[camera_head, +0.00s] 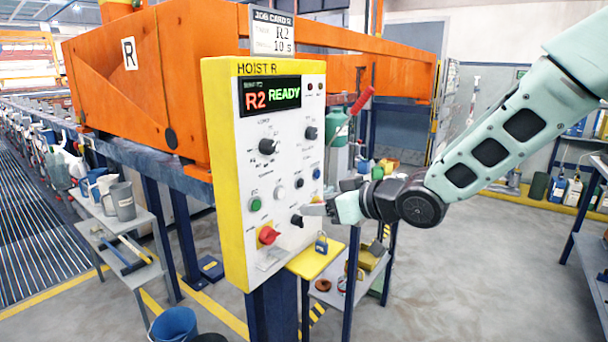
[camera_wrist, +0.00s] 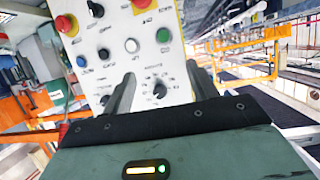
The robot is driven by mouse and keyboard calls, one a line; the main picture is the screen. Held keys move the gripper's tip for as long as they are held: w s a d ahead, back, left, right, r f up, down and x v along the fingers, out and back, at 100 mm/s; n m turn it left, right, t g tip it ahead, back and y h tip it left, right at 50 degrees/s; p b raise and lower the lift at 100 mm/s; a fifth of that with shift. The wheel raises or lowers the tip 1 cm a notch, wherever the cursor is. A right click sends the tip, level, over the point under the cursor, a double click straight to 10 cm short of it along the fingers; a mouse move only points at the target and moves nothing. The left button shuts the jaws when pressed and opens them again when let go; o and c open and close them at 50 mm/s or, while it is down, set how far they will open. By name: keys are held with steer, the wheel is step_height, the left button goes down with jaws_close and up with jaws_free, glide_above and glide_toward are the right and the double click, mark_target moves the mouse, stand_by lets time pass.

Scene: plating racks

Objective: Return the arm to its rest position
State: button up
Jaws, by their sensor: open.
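My gripper (camera_head: 318,209) is in front of the lower right part of the hoist control panel (camera_head: 222,165) in the head view. In the wrist view my gripper (camera_wrist: 160,88) has its two fingers apart, with a black knob (camera_wrist: 159,89) of the panel showing between them. Nothing is held. I cannot tell whether the fingertips touch the panel. The panel is yellow and white, labelled HOIST R, and its display (camera_head: 270,95) reads R2 READY. A red knob (camera_head: 268,236) and a green button (camera_head: 255,204) sit on its lower left.
An orange hoist beam (camera_head: 190,70) stands behind the panel. Grey shelves (camera_head: 118,240) with jugs are at left, and a blue bucket (camera_head: 175,325) at the bottom.

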steer(key=s+d+f+g+h, duration=0.2)
steer(key=s+d+g+h, duration=0.1)
steer(key=s, duration=0.8)
steer(key=s+d+f+m+g+h, duration=0.1)
steer(key=s+d+f+g+h, duration=0.1)
steer(key=s, duration=1)
steer(key=s+d+f+g+h, duration=0.3)
steer(key=s+g+h, duration=0.1)
steer(key=s, duration=0.7)
steer(key=shift+s+d, duration=0.35)
jaws_close()
stand_by(0.4)
